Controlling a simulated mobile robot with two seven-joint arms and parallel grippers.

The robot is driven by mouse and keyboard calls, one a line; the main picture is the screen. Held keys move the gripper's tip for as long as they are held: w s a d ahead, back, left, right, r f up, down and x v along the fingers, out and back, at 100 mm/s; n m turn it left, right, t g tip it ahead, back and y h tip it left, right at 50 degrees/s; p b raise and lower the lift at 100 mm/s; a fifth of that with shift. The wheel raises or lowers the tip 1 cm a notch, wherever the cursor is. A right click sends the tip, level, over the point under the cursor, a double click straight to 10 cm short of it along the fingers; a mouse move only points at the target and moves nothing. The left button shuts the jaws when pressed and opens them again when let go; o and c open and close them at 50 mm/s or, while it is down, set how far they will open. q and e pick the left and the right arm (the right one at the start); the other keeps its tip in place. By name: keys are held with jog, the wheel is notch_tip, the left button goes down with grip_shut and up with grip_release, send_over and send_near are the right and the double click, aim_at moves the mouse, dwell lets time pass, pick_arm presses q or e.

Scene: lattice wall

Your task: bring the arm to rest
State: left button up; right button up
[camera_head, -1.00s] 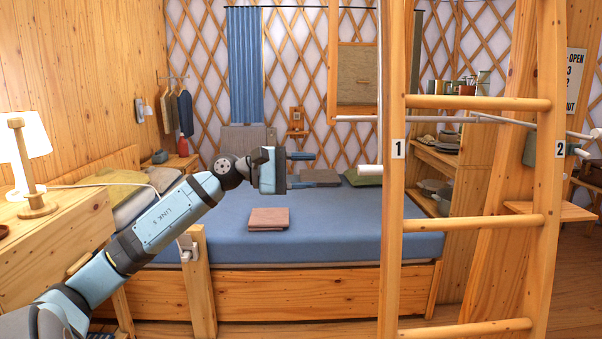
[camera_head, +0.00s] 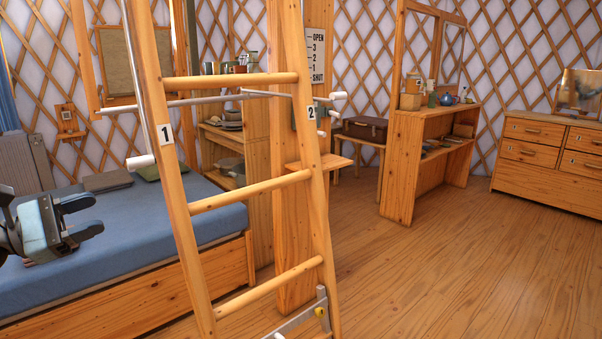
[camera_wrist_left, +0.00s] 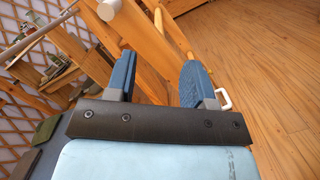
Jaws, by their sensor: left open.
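My left gripper (camera_head: 84,217) is at the left edge of the head view, in front of the blue bed. Its two fingers are apart with nothing between them. In the left wrist view the blue-padded fingers (camera_wrist_left: 155,82) are also spread and empty, and the wooden ladder (camera_wrist_left: 160,45) shows beyond them. In the head view the arm behind the gripper is cut off by the left edge. My right gripper is not in view.
The wooden ladder (camera_head: 180,200), with plates 1 and 2, stands right of the gripper. The bed (camera_head: 160,211) lies behind. A shelf unit (camera_head: 404,160) and a drawer chest (camera_head: 545,160) stand farther right. The wooden floor (camera_head: 440,260) between is clear.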

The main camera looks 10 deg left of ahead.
pick_arm(q)
jog(key=s+d+f+n+t+y, duration=0.1)
jog(key=s+d+f+n+t, duration=0.25)
jog(key=d+f+n, duration=0.8)
jog(key=s+d+f+n+t+y, duration=0.15)
jog(key=s+d+f+n, duration=0.4)
jog(key=n, duration=1.15)
jog(key=s+d+n+y, duration=0.1)
jog(key=s+d+n, duration=0.3)
jog(key=d+n, duration=0.55)
jog(key=s+d+n+y, duration=0.1)
jog(key=s+d+n, duration=0.2)
jog(key=d+n, duration=0.65)
jog(key=s+a+r+n+g+y+p, duration=0.2)
jog(key=a+g+y+p, duration=0.4)
jog(key=p, duration=3.1)
jog(key=shift+s+a+r+g, duration=0.7)
jog(key=shift+a+r+g, duration=0.2)
jog(key=shift+a, duration=1.6)
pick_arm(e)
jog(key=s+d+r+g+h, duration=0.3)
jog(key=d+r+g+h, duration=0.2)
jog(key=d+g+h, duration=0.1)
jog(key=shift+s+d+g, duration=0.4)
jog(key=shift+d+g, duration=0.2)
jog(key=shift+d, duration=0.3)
